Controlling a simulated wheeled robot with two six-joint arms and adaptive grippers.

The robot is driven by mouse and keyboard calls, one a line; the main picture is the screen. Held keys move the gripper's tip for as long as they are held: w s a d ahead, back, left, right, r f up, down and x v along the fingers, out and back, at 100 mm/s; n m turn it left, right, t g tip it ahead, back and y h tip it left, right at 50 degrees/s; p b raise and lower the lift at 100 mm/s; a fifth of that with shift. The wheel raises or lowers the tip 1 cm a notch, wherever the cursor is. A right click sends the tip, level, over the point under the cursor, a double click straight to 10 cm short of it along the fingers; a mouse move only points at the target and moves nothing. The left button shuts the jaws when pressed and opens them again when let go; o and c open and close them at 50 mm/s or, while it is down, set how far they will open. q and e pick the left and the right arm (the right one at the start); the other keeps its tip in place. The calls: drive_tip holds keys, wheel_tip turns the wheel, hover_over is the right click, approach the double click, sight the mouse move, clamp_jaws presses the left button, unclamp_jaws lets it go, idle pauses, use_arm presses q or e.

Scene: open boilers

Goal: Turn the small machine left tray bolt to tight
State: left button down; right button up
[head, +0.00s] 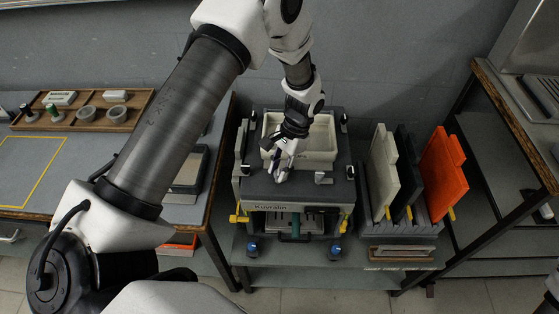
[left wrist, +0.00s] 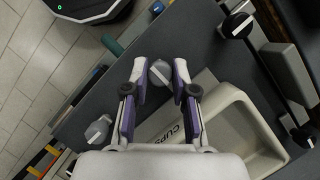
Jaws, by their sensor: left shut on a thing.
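The small machine (head: 300,190) stands on a low bench in the middle of the head view. A cream tray (head: 322,130) sits on its top; in the left wrist view the tray (left wrist: 237,125) reads "CUPS". The left tray bolt (left wrist: 159,73) is a pale grey knob in front of the tray. The right tray bolt (head: 323,178) is a similar knob, also in the left wrist view (left wrist: 97,129). My right gripper is out of view.
Upright cream, dark and orange boards (head: 443,170) stand in a rack right of the machine. A wooden tray with cups (head: 85,110) lies on the left table. Black clamps with pale knobs (left wrist: 238,22) flank the cream tray. The machine's front edge is close to the bolts.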

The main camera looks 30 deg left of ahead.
use_arm(q)
drive_tip(key=shift+f, duration=0.1)
drive_tip(key=c, duration=0.9)
unclamp_jaws()
drive_tip(key=shift+c, duration=0.2)
drive_tip(key=v, duration=1.2)
